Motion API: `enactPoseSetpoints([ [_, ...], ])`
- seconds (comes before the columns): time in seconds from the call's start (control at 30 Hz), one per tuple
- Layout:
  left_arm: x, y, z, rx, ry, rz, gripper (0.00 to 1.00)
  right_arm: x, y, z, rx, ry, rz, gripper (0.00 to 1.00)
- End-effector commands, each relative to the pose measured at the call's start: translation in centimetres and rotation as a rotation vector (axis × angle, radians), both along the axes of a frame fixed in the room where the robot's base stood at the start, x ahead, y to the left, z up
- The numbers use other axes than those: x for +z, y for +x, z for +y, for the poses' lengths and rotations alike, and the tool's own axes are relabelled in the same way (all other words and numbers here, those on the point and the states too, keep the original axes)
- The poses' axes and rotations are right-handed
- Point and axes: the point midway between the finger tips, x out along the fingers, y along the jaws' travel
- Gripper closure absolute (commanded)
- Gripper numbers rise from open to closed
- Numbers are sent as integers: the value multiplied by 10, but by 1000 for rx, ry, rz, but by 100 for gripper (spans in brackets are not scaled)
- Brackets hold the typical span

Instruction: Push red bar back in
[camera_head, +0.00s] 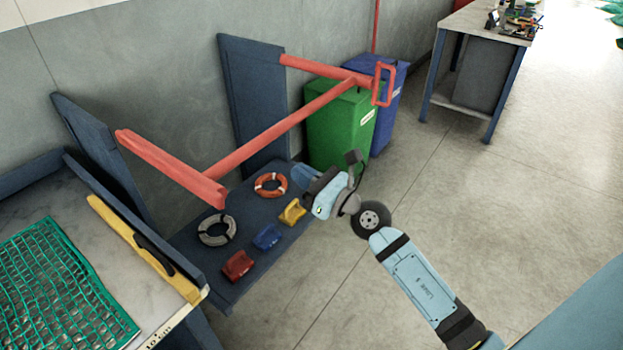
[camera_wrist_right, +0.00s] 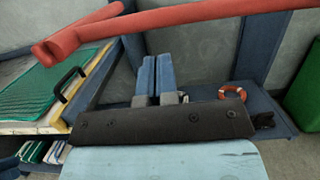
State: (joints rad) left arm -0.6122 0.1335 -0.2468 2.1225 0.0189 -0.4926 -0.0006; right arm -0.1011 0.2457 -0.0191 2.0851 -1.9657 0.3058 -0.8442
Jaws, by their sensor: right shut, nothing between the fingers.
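The red bar (camera_head: 270,132) is a frame of two side arms joined by a crossbar, with a loop handle (camera_head: 383,85) at its right end. It sticks out from two dark blue upright panels (camera_head: 252,95). In the right wrist view the red bar (camera_wrist_right: 190,16) crosses the top of the picture. My right gripper (camera_head: 303,174) is shut and empty, lower than the crossbar and apart from it, over the right edge of the blue shelf. Its blue fingers (camera_wrist_right: 155,75) lie side by side in the right wrist view. My left gripper is not in view.
The blue shelf (camera_head: 195,262) holds an orange ring (camera_head: 270,185), a grey ring (camera_head: 217,230) and small coloured pieces. A green bin (camera_head: 338,125) and a blue bin (camera_head: 390,100) stand behind. A table with green net (camera_head: 60,285) is at left. Floor at right is clear.

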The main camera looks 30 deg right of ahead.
Motion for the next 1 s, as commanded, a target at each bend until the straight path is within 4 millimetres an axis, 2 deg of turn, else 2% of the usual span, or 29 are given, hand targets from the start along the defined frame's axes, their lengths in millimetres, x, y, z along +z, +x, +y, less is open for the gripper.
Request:
enactPoseSetpoints([
  [0.03,-1,-1,0,1,-1,6,57,5,12,5,-1,4,-3,100],
  [0.2,-6,-2,0,4,0,19,57,11,44,18,-1,3,-2,100],
  [0.4,-6,-2,0,6,-2,17,57,15,70,29,1,3,0,100],
  [0.6,-4,-1,0,6,-3,14,57,17,80,33,0,3,1,100],
  [1.0,-4,-1,0,6,-2,12,57,17,82,34,0,3,1,100],
])
